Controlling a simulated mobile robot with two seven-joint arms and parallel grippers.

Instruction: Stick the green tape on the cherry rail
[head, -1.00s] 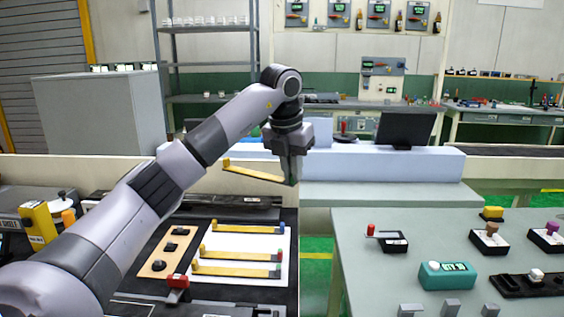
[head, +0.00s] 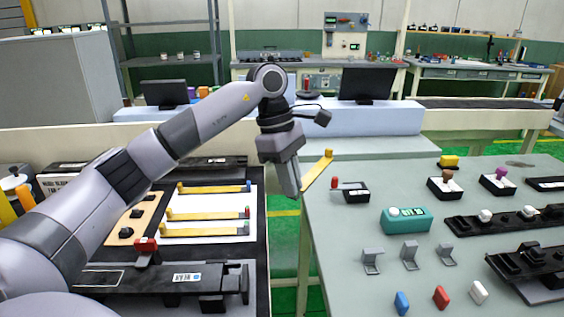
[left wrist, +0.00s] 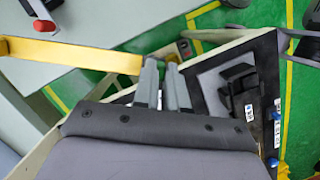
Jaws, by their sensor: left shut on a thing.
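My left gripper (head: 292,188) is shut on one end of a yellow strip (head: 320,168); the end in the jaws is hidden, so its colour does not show. The strip sticks out to the upper right, by the left edge of the right table. In the left wrist view the strip (left wrist: 75,53) runs left from the fingertips (left wrist: 162,82). Three similar yellow strips (head: 207,214) with small coloured ends lie on a white sheet (head: 200,202) on the left bench. I cannot tell which part is the cherry rail. My right gripper is out of view.
The right table (head: 330,240) holds a teal device (head: 407,220), grey brackets (head: 410,253), dark trays with knobs, and a small black block with a red knob (head: 353,190). A gap with green floor separates it from the left bench. A black labelled rail (head: 150,278) lies in front.

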